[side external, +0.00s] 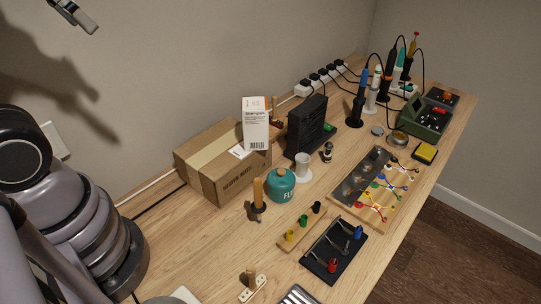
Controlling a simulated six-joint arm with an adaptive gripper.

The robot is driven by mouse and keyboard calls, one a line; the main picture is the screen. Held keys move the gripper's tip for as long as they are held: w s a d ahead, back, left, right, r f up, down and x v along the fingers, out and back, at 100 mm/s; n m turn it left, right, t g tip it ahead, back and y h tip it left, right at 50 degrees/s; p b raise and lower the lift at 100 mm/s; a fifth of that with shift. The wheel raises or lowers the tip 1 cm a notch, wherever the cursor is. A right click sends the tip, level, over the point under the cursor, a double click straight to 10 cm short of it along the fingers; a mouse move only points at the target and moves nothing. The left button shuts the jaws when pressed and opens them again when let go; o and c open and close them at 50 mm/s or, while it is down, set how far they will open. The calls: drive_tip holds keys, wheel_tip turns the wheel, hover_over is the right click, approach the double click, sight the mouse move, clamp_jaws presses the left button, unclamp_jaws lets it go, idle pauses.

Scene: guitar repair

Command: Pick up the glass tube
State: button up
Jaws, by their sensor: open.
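I cannot pick out a glass tube with certainty. A small dark and pale upright cylinder (327,152) stands on the table to the right of a white spool-like piece (302,167); it may be the tube, but it is too small to tell. My gripper (80,17) shows only in part at the top left edge, high above the table and far from these things. It is open, with nothing seen in it.
A cardboard box (205,180) carries a white carton (255,125). Near them on the wooden table (190,245) are a black rack (304,125), a teal flux pot (280,188), a parts tray (347,192) and a black board (318,262). Soldering irons (362,90) stand behind.

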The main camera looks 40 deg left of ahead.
drive_tip(key=w+d+r+m+t+y, duration=0.1)
drive_tip(key=w+r+m+t+y, duration=0.15)
drive_tip(key=w+m, duration=0.7)
drive_tip(key=w+d+r+m+t+y, duration=0.1)
drive_tip(key=w+d+m+y, duration=0.15)
drive_tip(key=w+m, duration=0.75)
drive_tip(key=w+d+f+m+t+h, duration=0.1)
drive_tip(key=w+d+m+t, duration=0.1)
drive_tip(key=w+d+m, duration=0.45)
drive_tip(key=w+d+f+m+t+h, duration=0.2)
drive_tip(key=w+d+m, duration=0.2)
drive_tip(key=d+m, duration=0.5)
approach(328, 147)
drive_tip(key=shift+n, duration=0.5)
drive_tip(key=x, duration=0.4)
drive_tip(key=shift+w+d+f, duration=0.15)
drive_tip(key=shift+d+f, duration=0.05)
drive_tip(key=shift+f, duration=0.05)
drive_tip(key=shift+a+x, duration=0.15)
drive_tip(key=shift+x, duration=1.35)
drive_tip(key=shift+a+x, duration=0.15)
drive_tip(key=shift+x, duration=1.3)
drive_tip(key=shift+r, duration=0.2)
drive_tip(key=c, duration=0.9)
